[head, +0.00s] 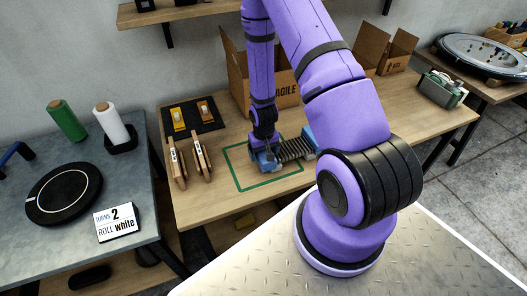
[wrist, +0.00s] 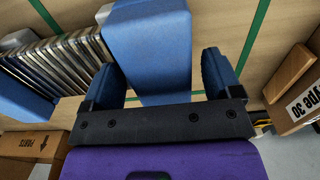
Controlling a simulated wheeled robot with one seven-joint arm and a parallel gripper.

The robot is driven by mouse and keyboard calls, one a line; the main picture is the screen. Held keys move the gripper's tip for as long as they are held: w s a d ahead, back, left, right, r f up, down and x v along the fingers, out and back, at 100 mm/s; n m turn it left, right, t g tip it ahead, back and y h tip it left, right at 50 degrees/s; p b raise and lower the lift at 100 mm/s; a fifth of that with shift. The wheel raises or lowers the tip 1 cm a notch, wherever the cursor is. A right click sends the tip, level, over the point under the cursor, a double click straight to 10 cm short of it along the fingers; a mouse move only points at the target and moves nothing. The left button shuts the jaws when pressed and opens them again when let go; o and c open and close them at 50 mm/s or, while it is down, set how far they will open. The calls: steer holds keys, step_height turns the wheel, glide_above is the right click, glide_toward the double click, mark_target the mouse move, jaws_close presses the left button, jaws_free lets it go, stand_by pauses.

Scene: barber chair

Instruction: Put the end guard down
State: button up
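A blue end guard (wrist: 150,45) stands at one end of a grey ribbed stack (wrist: 60,60) on the wooden table. My gripper (wrist: 165,85) is down around this guard, one finger on each side. A gap shows between the guard and the right finger; the left finger looks close to it. In the head view my gripper (head: 265,150) hides part of the guard (head: 266,165). A second blue block (head: 328,136) is at the far end of the stack (head: 294,150), partly behind my arm. The guard is within a green outline (head: 240,189) on the table.
Two upright wooden pieces with labels (head: 201,158) stand left of the outline. A black mat (head: 192,116) with a yellow and an orange item lies behind them. Cardboard boxes (head: 286,92) stand at the back. The table's front left (head: 200,210) is clear.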

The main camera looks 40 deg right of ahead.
steer(key=s+a+r+n+t, duration=0.1)
steer(key=a+r, duration=0.2)
steer(key=r, duration=1.5)
steer(key=s+a+r+t, duration=0.1)
steer(key=a+r, duration=0.1)
steer(key=r, duration=1.5)
steer(key=s+a+r+n+t, duration=0.1)
steer(key=s+a+r, duration=0.2)
steer(key=s+r, duration=0.5)
steer(key=s+a+r+n+t, duration=0.1)
steer(key=s+a+r+t, duration=0.1)
steer(key=s+r, duration=0.6)
steer(key=shift+s+a+r, duration=0.3)
steer(key=shift+a+r, duration=0.05)
steer(key=shift+a, duration=0.05)
